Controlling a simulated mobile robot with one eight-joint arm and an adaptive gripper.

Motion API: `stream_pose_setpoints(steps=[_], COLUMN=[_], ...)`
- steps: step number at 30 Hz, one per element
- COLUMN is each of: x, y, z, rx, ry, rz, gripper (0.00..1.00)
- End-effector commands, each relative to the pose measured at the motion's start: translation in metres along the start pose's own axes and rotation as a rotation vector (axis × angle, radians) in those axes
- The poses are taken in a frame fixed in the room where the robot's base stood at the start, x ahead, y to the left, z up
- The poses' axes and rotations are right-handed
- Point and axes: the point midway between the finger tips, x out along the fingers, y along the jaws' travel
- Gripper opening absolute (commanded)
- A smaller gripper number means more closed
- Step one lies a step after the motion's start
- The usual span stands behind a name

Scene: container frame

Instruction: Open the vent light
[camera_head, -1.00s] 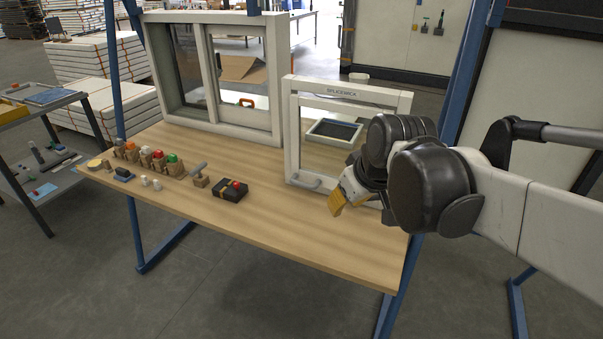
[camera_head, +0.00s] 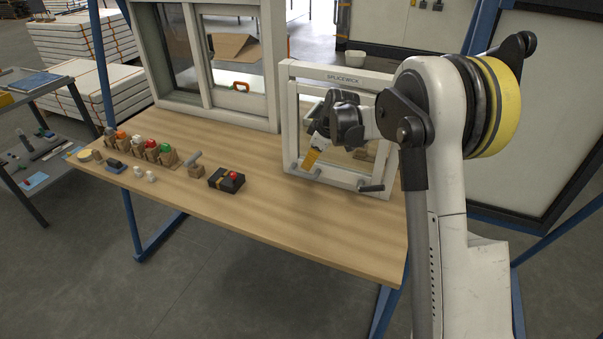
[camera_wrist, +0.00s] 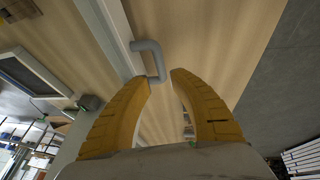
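The vent light (camera_head: 335,75) is a small white framed window marked "SPLICEWICK", standing upright at the bench's right end. Its lower rail carries two grey handles, a left handle (camera_head: 305,171) and a right handle (camera_head: 371,187). My gripper (camera_head: 310,160), with yellow fingers, is just above the left handle in the head view. In the wrist view the fingers (camera_wrist: 162,80) are open, and a bent grey handle (camera_wrist: 150,50) reaches with one end close to the gap between the fingertips. It does not look gripped. My wrist hides part of the pane.
A larger white sliding window (camera_head: 215,60) stands at the back left. The bench front is clear.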

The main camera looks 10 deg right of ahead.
Motion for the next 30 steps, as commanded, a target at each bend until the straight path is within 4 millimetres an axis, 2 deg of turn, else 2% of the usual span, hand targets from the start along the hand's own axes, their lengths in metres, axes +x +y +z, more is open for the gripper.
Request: stream_pose_setpoints(steps=[1,6,12,24,27,30], x=[0.015,0.049,0.074,0.08,0.08,0.08], y=[0.0,0.0,0.0,0.0,0.0,0.0], z=[0.001,0.001,0.001,0.0,0.0,0.0], rx=[-0.001,0.0,0.001,0.001,0.001,0.001], ry=[0.0,0.0,0.0,0.0,0.0,0.0], rz=[0.0,0.001,0.001,0.001,0.001,0.001], gripper=[0.26,0.26,0.26,0.25,0.0,0.0])
